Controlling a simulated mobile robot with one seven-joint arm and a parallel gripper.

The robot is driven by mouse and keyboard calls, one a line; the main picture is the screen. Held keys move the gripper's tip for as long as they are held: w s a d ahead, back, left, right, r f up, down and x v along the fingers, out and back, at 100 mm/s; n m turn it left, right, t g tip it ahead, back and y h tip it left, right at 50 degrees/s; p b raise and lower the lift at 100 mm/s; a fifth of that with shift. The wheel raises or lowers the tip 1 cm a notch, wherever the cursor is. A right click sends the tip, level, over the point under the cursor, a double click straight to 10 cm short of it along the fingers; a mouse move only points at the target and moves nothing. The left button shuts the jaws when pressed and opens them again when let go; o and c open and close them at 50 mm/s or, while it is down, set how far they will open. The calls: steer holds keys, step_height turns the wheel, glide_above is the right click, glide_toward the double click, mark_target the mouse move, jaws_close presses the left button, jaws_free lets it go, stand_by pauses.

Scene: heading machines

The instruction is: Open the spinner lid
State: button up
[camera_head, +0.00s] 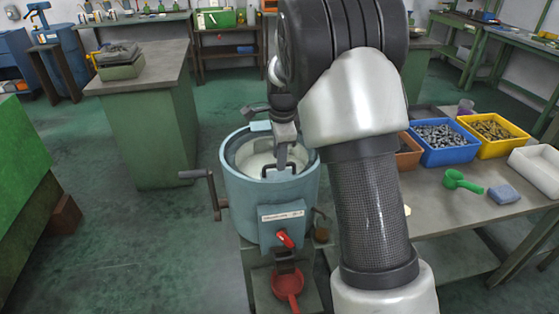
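The spinner (240,195) is a light blue round drum on a stand, with a label and a red spout on its front and a crank handle on its left. A pale round lid surface (252,160) shows inside its rim, with a dark handle (279,173) toward the front. My gripper (282,160) points down over the drum, with its tip at or just above this handle. I cannot tell if they touch, or whether the fingers are open. My arm hides the drum's right rear side.
A red scoop (287,284) sits below the spout. A table (440,210) at right holds blue (440,156) and yellow (490,150) bins of metal parts, a green scoop (462,181) and a white bin. A green workbench (150,130) stands behind left. The floor left of the spinner is clear.

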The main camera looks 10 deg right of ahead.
steer(key=shift+w+f, duration=0.15)
steer(key=shift+f, duration=0.5)
jaws_close()
steer(key=shift+r, duration=0.1)
